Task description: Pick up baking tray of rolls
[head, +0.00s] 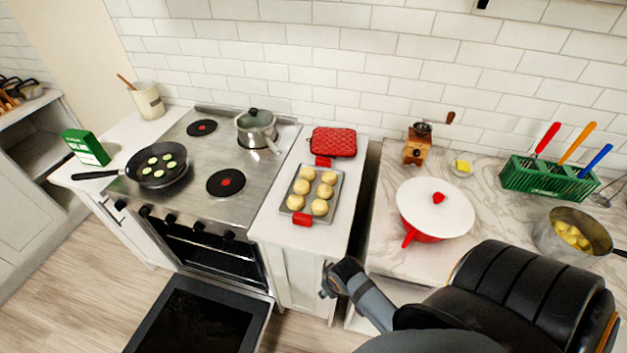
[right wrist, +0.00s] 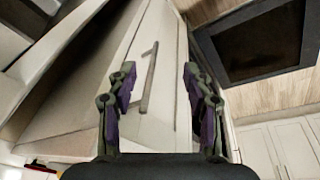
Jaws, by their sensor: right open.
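The baking tray (head: 336,200) of rolls is a grey metal tray with a red grip at its far end and another at its near end (head: 303,219). It lies on the narrow white counter between the stove and a gap. Several pale round rolls (head: 299,203) sit on it in two rows. My right gripper (head: 326,283) is in front of this counter, below and apart from the tray. In the right wrist view the right gripper (right wrist: 160,100) is open and empty, facing a white cabinet door with a handle; the tray is not in that view. My left gripper is not in view.
A red quilted mitt or pad (head: 333,142) lies behind the tray. The stove (head: 212,160) stands left with a pan (head: 157,164), a pot (head: 256,128) and its oven door (head: 200,318) open low. A red pot with white lid (head: 435,207) stands on the marble counter.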

